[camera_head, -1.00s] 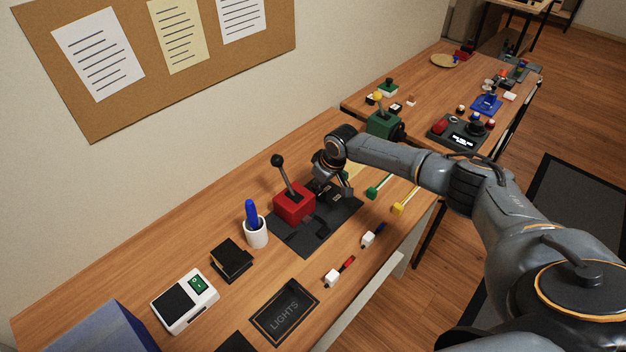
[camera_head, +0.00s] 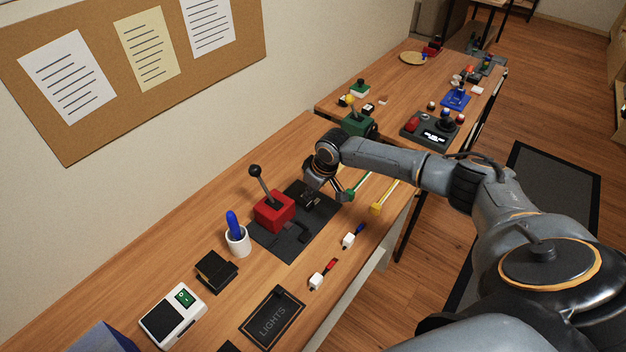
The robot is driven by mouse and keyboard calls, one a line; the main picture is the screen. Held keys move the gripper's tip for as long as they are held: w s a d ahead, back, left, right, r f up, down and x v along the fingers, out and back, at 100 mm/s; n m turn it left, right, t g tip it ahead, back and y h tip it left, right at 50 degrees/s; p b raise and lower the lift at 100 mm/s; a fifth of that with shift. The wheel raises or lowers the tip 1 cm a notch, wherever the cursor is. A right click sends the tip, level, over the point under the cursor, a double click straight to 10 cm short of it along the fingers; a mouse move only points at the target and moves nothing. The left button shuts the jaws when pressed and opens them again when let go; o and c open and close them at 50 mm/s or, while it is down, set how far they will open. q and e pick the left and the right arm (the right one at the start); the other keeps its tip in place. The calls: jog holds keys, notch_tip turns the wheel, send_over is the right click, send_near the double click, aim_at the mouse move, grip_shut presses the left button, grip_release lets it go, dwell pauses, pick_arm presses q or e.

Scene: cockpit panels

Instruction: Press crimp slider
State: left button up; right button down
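No label for a crimp slider can be read in the head view. A black mat (camera_head: 283,249) lies on the wooden desk. On it are a red box (camera_head: 274,211) with an upright black-knobbed lever and a small black block with a light top (camera_head: 308,199). My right gripper (camera_head: 329,190) is just beyond and right of this block, at the mat's far corner. Its fingers look spread and empty. Whether they touch anything cannot be told. A green-handled bar (camera_head: 360,186) and a yellow-handled bar (camera_head: 384,197) lie right of the gripper. My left gripper is out of view.
A white cup with a blue item (camera_head: 237,240), a black stand (camera_head: 216,271), a white device (camera_head: 172,317) and a LIGHTS panel (camera_head: 272,318) stand nearer. A green box (camera_head: 358,123) and dark console (camera_head: 431,131) stand beyond.

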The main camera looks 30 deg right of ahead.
aim_at(316, 213)
jog(key=a+v, duration=0.1)
jog(key=v, duration=0.8)
jog(key=shift+d, duration=0.35)
jog(key=shift+w, duration=0.1)
